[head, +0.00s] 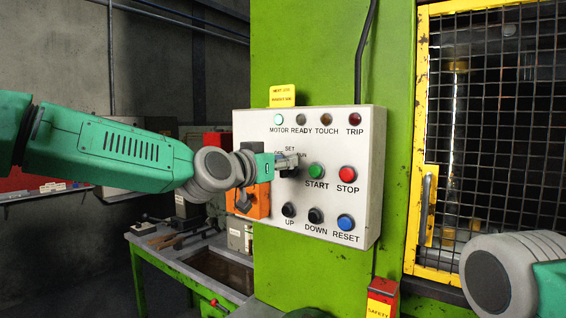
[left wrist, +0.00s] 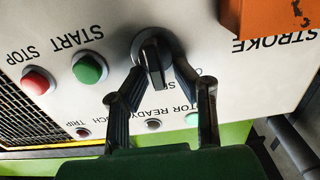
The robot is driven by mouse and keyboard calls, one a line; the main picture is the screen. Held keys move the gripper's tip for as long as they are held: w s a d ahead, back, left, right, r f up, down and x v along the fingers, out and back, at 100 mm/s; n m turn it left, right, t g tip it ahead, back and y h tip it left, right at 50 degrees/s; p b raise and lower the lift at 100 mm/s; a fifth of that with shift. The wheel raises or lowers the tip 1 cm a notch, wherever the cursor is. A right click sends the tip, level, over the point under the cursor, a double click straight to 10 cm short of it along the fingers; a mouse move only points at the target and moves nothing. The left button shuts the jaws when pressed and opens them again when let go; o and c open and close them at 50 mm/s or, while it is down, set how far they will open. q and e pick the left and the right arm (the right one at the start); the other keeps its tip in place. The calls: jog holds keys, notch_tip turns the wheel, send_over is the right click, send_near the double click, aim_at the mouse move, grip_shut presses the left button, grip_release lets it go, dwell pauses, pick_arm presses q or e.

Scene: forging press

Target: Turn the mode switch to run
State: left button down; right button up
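The mode switch (left wrist: 153,55) is a black rotary knob with a raised bar handle on the white control panel (head: 258,128). In the left wrist view the panel appears upside down. My left gripper (left wrist: 158,68) has its two fingers on either side of the knob's handle, with the handle between the tips; contact is not clear. In the head view my left gripper (head: 289,163) covers most of the switch, and OFF, SET and RUN labels show around it. The pointer's exact setting is hard to read. My right gripper is out of view.
Green START (head: 316,170) and red STOP (head: 347,174) buttons sit right of the switch. UP, DOWN and blue RESET (head: 345,222) buttons lie below. An orange box (head: 257,201) sticks out at the panel's left. A yellow-framed mesh guard (head: 490,130) stands right.

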pick_arm(q)
jog(key=shift+f+m+b, duration=0.1)
jog(key=shift+m+b, duration=0.2)
jog(key=shift+m, duration=0.3)
jog(key=m+b, duration=0.1)
jog(key=m, duration=0.1)
jog(key=m+b, duration=0.1)
jog(key=m, duration=0.2)
jog(key=d+m+b, duration=0.1)
jog(key=m, duration=0.1)
jog(key=shift+s+f, duration=0.3)
jog(key=shift+s, duration=0.1)
jog(key=shift+f+m, duration=0.1)
jog(key=shift+m, duration=0.4)
jog(key=c, duration=1.6)
grip_release()
